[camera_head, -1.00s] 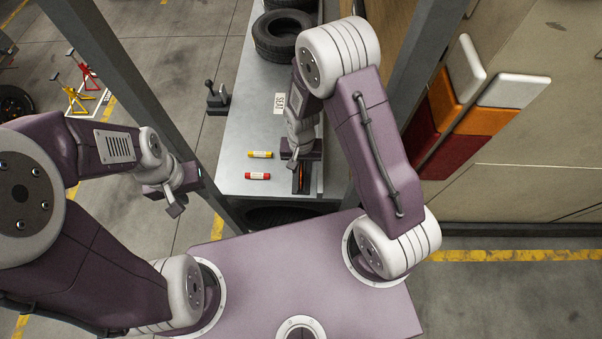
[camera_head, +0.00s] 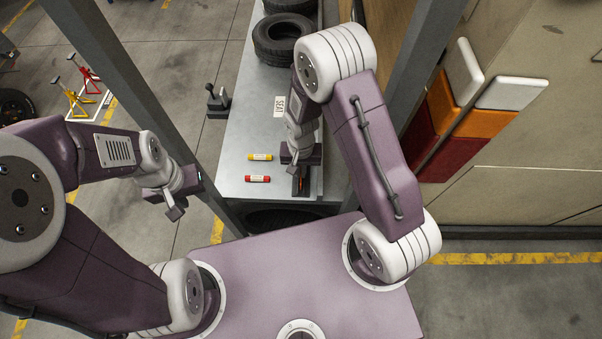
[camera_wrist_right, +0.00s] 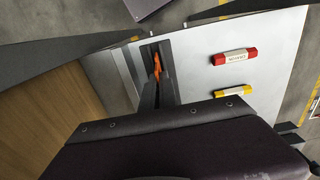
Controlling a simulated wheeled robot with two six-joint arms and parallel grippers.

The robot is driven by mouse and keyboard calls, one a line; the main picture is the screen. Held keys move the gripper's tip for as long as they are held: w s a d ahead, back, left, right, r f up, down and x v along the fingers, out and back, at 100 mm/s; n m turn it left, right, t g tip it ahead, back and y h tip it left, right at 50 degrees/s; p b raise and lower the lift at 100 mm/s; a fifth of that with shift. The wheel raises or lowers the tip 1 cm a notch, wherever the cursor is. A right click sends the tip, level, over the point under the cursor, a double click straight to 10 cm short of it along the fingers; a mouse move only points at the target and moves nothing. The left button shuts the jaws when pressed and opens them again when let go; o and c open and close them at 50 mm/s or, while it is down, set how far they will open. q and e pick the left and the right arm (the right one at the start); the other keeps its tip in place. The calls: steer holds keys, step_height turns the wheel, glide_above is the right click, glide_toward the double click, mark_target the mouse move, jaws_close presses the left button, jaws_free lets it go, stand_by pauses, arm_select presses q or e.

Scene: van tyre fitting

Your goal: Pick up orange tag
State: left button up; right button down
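The orange tag (camera_wrist_right: 157,66) shows as a thin orange strip between the dark fingers of my right gripper (camera_wrist_right: 158,75) in the right wrist view. In the head view only a sliver of the orange tag (camera_head: 301,184) shows by the fingertips of my right gripper (camera_head: 300,186), low over the near right part of the grey bench (camera_head: 232,170). The gripper hides most of the tag, and I cannot tell whether the fingers press on it. My left gripper (camera_head: 175,207) hangs left of the bench, away from the tags; its finger gap is unclear.
A yellow labelled tag (camera_head: 260,157) and a red one (camera_head: 257,179) lie on the bench left of my right gripper. A "SEAT" label (camera_head: 280,106) and black tyres (camera_head: 282,40) are farther back. A grey post (camera_head: 125,90) stands left of the bench; a panelled wall (camera_head: 540,150) is right.

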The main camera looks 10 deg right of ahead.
step_height(320, 180, up, 3)
steer(key=shift+f, duration=0.1)
steer(key=a+r+b, duration=0.2)
steer(key=a+r, duration=0.5)
steer(key=a, duration=0.4)
steer(key=shift+a, duration=0.3)
steer(key=shift+b, duration=0.3)
